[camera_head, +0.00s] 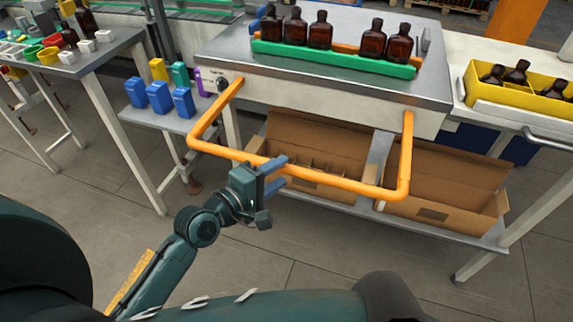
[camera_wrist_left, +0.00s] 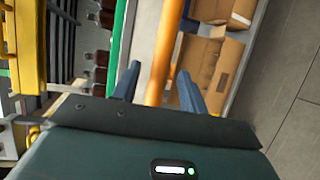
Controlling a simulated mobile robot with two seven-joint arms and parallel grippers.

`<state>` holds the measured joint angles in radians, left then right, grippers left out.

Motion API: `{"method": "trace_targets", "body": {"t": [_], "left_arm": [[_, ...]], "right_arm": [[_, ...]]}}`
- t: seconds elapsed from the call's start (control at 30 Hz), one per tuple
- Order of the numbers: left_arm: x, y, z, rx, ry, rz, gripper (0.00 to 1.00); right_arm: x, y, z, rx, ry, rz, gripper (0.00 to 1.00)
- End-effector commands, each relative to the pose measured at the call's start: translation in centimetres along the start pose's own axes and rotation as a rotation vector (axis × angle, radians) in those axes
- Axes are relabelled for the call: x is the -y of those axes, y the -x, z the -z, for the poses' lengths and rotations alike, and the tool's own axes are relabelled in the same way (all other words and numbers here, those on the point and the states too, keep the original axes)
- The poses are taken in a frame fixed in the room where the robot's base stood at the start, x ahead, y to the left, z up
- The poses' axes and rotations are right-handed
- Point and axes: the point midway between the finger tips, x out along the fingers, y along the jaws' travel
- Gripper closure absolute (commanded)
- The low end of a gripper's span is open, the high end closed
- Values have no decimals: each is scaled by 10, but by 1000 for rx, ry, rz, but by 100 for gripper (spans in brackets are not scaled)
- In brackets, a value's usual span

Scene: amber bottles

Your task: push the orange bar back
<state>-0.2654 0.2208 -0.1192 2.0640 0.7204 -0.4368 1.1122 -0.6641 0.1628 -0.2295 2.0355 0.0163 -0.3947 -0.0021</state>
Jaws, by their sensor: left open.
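The orange bar (camera_head: 335,184) is a bent tube that stands out from the front of the steel-topped workstation (camera_head: 300,92). My left gripper (camera_head: 277,173) is at the bar's front run, left of its middle. Its blue fingers are open. In the left wrist view the orange bar (camera_wrist_left: 163,60) passes between the two spread fingers (camera_wrist_left: 158,90). I cannot tell whether either finger touches it. My right gripper is not in view.
Amber bottles (camera_head: 320,30) stand in a green-edged rack (camera_head: 335,58) on the workstation. Open cardboard boxes (camera_head: 320,150) sit on the shelf below. A yellow bin (camera_head: 480,92) is at right, and blue containers (camera_head: 159,97) are at left. The floor in front is clear.

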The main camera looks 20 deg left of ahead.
Motion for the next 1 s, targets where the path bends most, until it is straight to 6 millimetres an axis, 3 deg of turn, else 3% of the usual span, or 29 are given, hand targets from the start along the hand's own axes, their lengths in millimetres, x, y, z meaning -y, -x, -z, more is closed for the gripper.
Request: {"method": "trace_targets", "body": {"t": [0.23,0.6,1.0], "left_arm": [[-1,-30,0,0,-1,-1,57],[0,-34,0,0,-1,0,58],[0,-34,0,0,-1,1,90]], "right_arm": [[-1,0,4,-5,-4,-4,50],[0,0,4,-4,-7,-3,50],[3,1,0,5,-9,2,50]]}}
